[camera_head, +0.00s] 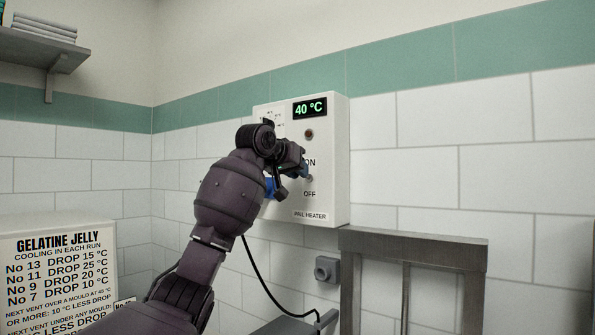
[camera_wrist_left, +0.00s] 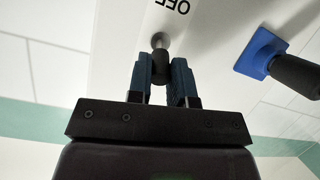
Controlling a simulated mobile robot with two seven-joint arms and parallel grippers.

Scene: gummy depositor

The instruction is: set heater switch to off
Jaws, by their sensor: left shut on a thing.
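The white heater box (camera_head: 330,195), labelled PAIL HEATER, is fixed to the tiled wall. Its heater switch (camera_head: 309,178) sits between the ON and OFF labels. In the left wrist view the switch (camera_wrist_left: 160,41) shows its round metal base beside the upside-down OFF label. My left gripper (camera_head: 303,170) is at the box front. In the left wrist view its blue fingers (camera_wrist_left: 161,80) are shut on the dark lever, one on each side. I cannot tell for sure whether the lever points to ON or OFF. My right gripper is not in view.
The display (camera_head: 310,107) reads 40 °C above a dull red lamp (camera_head: 309,133). A blue-based black handle (camera_wrist_left: 262,52) is close to my left gripper. A metal frame (camera_head: 412,246) stands at right, a gelatine jelly sign (camera_head: 55,275) at lower left. A cable hangs below the box.

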